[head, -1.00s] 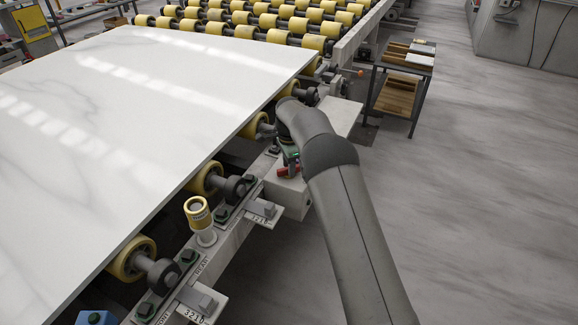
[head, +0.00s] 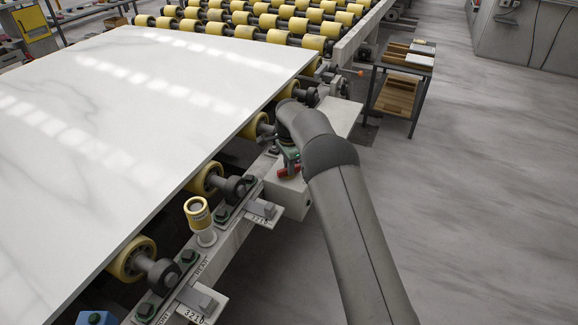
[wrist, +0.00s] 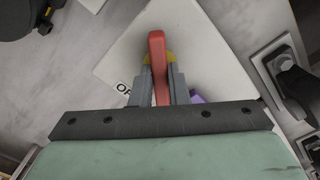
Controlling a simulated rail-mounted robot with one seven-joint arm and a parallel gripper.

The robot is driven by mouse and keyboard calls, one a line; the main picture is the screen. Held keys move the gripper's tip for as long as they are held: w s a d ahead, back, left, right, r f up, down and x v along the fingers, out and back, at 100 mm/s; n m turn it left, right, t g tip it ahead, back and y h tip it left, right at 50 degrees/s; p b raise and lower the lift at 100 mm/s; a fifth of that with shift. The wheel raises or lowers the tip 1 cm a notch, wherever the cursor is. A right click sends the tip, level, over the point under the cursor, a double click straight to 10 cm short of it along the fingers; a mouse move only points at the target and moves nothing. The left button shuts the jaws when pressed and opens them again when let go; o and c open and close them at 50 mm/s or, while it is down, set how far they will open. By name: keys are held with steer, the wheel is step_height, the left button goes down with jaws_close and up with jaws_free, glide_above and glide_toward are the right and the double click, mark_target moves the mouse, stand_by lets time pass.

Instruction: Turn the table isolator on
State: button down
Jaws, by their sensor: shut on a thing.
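The table isolator is a pale box (head: 285,195) on the side rail of the slab table, with a red lever handle (wrist: 157,45). In the wrist view its pale face (wrist: 215,60) shows a yellow part behind the handle and lettering that starts "O", partly hidden by a finger. My gripper (wrist: 159,70) has one grey finger on each side of the red handle and is shut on it. In the head view my gripper (head: 289,160) is at the box, mostly hidden by my arm, and only part of the red handle shows below it.
A large white slab (head: 140,130) lies on yellow rollers left of my arm. A yellow-capped post (head: 198,213) and metal brackets (head: 262,209) stand along the rail nearer me. A small cart (head: 400,85) stands beyond. The floor at right is clear.

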steer(key=n, duration=0.3)
steer(key=shift+n, duration=2.3)
steer(key=c, duration=1.4)
jaws_free()
step_height(320, 180, up, 18)
steer(key=p, duration=0.1)
steer(key=shift+f+p, duration=0.25)
steer(key=shift+p, duration=0.05)
